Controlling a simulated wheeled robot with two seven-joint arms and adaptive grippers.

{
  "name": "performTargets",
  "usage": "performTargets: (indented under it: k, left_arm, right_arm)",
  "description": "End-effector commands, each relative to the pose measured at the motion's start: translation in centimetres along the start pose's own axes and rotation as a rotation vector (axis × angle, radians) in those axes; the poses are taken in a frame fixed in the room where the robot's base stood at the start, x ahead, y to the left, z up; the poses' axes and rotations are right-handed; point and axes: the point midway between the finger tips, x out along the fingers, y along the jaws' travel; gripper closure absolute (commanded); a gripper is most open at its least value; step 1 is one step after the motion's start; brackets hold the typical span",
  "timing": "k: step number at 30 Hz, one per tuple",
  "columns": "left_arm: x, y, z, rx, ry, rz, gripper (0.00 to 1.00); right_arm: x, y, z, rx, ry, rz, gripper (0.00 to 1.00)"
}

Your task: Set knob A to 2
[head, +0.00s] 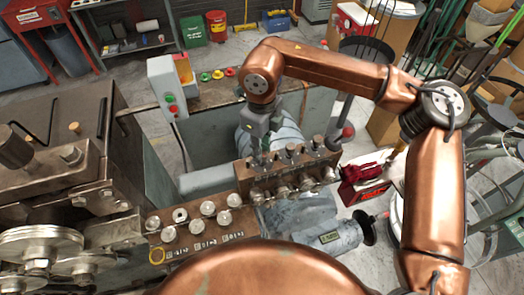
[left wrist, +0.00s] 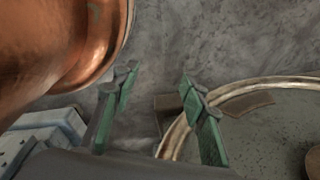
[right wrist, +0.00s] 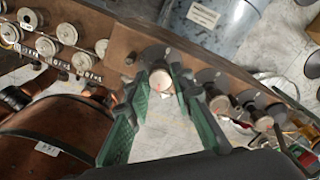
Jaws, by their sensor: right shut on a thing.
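A brown steel block (head: 245,176) on the machine carries a row of small knobs along its top and pale knobs on its front. My right gripper (head: 265,152) comes down from above onto the left end of the top row. In the right wrist view its green-padded fingers stand on either side of a pale round knob (right wrist: 160,78) and are shut on it. Which letter this knob has, and its setting, I cannot read. More knobs of the row (right wrist: 220,104) lie to the right. My left gripper (left wrist: 158,108) is open and empty in the left wrist view.
A lower panel with several pale knobs (head: 208,208) and small number labels is in front. A grey control box (head: 167,88) with buttons stands behind left. A red toolbox (head: 362,186) is at the right. Grey motor housings (head: 327,239) lie just in front of the block.

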Motion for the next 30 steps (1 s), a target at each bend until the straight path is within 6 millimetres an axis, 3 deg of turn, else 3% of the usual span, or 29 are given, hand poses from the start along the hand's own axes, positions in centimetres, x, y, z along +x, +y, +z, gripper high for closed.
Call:
performTargets:
  k: [23, 24, 30]
  left_arm:
    - [0.55, 0.02, 0.14, -0.001, -0.001, 0.0, 0.6]
    - [0.55, 0.02, 0.14, -0.001, -0.001, 0.0, 0.6]
    - [0.56, 0.02, 0.14, -0.001, -0.001, 0.0, 0.6]
  right_arm:
    - [-0.18, -0.09, 0.08, 0.103, -0.004, -0.001, 1.0]
    - [-0.18, -0.09, 0.09, 0.103, -0.004, -0.001, 0.77]
    - [-0.11, -0.07, 0.05, 0.102, -0.002, -0.001, 0.63]
